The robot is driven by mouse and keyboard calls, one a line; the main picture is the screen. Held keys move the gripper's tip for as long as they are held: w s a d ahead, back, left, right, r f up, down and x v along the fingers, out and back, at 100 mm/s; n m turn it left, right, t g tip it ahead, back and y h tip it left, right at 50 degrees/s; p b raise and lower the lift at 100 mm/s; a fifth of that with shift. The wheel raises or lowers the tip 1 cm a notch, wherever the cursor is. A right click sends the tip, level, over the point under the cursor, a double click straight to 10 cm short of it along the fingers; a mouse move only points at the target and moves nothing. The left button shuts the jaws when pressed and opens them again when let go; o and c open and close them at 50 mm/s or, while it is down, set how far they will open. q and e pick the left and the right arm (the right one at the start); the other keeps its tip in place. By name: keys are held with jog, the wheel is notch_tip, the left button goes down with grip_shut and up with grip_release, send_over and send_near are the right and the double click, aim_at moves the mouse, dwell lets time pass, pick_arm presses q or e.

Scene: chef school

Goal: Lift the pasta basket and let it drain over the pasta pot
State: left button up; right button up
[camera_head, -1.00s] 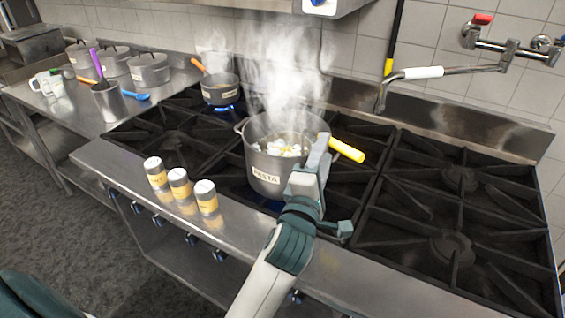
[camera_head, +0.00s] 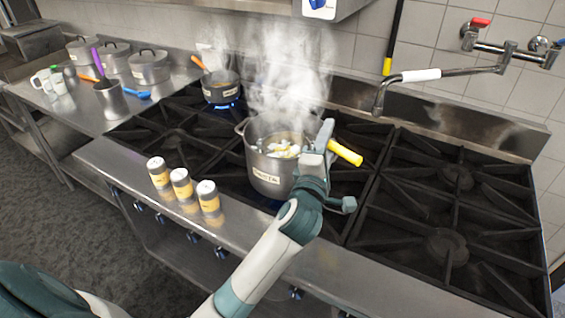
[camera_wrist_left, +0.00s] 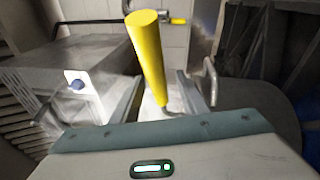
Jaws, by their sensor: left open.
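The grey pasta pot (camera_head: 262,178) stands on the stove with a label on its front and thick steam above it. Pale pasta (camera_head: 283,149) shows inside; the basket walls are hard to make out. The basket's yellow handle (camera_head: 346,153) sticks out to the right over the pot's rim. My left gripper (camera_head: 325,135) is at the pot's right side, close to the handle. In the left wrist view the yellow handle (camera_wrist_left: 148,58) rises between my two open fingers, and I cannot tell whether they touch it. My right gripper is not in view.
Several labelled shakers (camera_head: 182,187) stand on the front ledge left of the pot. A small steaming saucepan (camera_head: 221,88) sits on a lit back burner. A wall faucet arm (camera_head: 430,74) reaches over the back right. The right burners (camera_head: 455,200) are clear.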

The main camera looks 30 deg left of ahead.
pick_arm(q)
jog(key=w, duration=0.2)
jog(key=shift+w+a+r+p, duration=0.15)
jog(key=shift+w+a+p, duration=0.05)
jog(key=shift+w+p, duration=0.2)
jog(key=shift+s, duration=0.1)
grip_shut()
